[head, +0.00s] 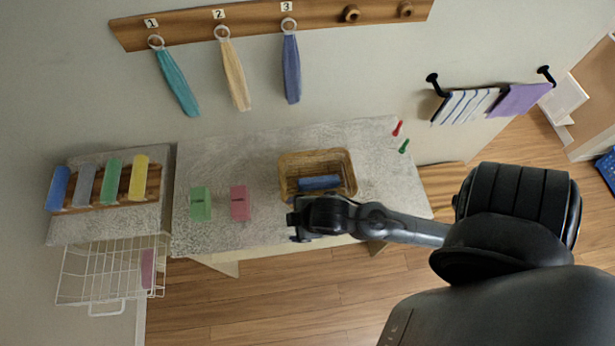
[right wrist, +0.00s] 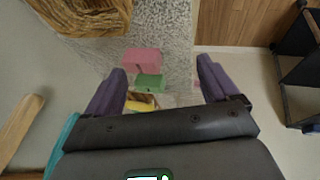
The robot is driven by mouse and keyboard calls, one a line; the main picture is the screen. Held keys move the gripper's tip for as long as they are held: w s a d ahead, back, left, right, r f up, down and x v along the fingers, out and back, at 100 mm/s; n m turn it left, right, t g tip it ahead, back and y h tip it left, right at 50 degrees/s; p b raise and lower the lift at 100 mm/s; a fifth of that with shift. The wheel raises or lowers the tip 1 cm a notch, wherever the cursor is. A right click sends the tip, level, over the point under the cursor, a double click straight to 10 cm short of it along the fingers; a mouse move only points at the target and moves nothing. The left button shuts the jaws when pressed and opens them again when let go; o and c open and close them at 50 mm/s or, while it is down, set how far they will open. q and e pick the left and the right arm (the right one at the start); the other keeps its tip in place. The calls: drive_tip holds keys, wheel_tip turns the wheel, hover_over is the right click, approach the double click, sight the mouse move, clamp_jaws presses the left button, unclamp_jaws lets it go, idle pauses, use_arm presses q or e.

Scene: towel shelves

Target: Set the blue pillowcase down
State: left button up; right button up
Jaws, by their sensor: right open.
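A blue folded cloth, which looks like the blue pillowcase (head: 320,183), lies in the wicker basket (head: 290,162) on the grey-white tabletop in the head view. My right gripper (head: 293,220) is just in front of the basket, apart from the cloth. In the right wrist view the right gripper (right wrist: 161,66) has its two fingers wide apart with nothing between them. The basket (right wrist: 88,18) shows at the top left there, and the blue cloth is out of that picture. My left gripper is not in view.
A green block (head: 201,204) and a pink block (head: 240,203) stand left of the gripper. A rack (head: 100,205) of rolled cloths and a wire basket (head: 95,285) are at the far left. Towels hang on the wall above. The tabletop between blocks and basket is clear.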

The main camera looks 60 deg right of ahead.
drive_tip(key=s+m, duration=0.1)
drive_tip(key=m, duration=0.1)
drive_tip(key=s+m+g, duration=0.1)
drive_tip(key=m, duration=0.1)
drive_tip(key=s+m+g, duration=0.1)
drive_tip(key=shift+s+r+m, duration=0.3)
drive_tip(key=shift+s+m, duration=0.1)
